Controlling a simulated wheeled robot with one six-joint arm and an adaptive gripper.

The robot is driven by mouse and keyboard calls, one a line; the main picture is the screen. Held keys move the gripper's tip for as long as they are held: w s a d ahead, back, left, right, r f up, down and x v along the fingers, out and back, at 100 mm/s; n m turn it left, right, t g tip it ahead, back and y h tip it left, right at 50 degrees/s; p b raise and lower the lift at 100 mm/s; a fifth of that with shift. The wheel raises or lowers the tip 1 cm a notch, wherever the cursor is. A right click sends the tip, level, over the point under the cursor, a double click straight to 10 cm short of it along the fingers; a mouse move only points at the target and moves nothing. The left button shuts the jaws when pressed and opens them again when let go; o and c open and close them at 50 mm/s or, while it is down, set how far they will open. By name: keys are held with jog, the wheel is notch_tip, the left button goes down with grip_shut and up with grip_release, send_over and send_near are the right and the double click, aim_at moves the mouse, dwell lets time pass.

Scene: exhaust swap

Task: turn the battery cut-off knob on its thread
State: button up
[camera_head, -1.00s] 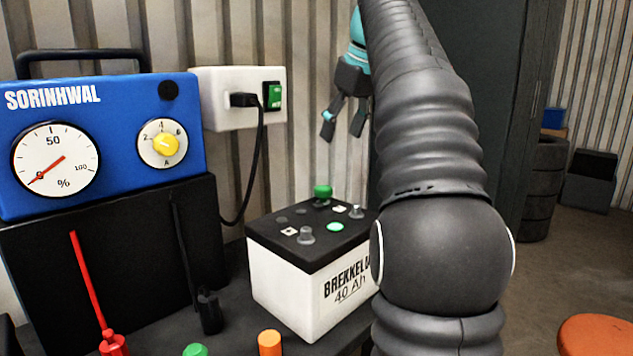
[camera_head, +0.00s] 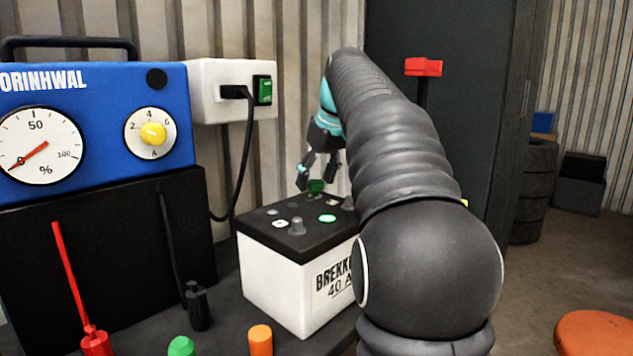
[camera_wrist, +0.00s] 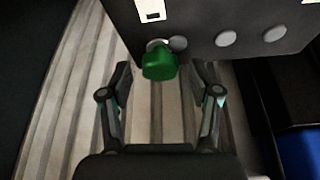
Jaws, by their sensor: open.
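The green cut-off knob (camera_head: 316,187) stands at the back edge of the battery's black top. The battery (camera_head: 272,267) is a white box with a black lid, labelled 40 Ah. My gripper (camera_head: 316,172) is at the knob from above and behind, its fingers open. In the wrist view the green knob (camera_wrist: 159,62) lies between and slightly beyond the two fingertips (camera_wrist: 161,78), with a gap on each side. The fingers hold nothing. The knob's thread is mostly hidden; a grey round piece shows beside it.
The blue charger (camera_head: 95,110) stands at left on a black block. A white socket box (camera_head: 215,92) with a black plug and cable is on the wall. Red and black clamps, a green cap and an orange cap are in front. A red-topped post (camera_head: 423,67) stands behind my arm.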

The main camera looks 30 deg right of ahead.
jog(key=shift+f, duration=0.15)
jog(key=shift+c, duration=0.2)
jog(key=c, duration=1.1)
jog(key=shift+a+m+h+p, duration=0.1)
jog(key=shift+m+h+p, duration=0.3)
jog(key=shift+m, duration=0.3)
jog(key=shift+m+p, duration=0.35)
jog(key=shift+m, duration=0.45)
jog(key=o, duration=1.1)
jog(key=shift+o, duration=0.2)
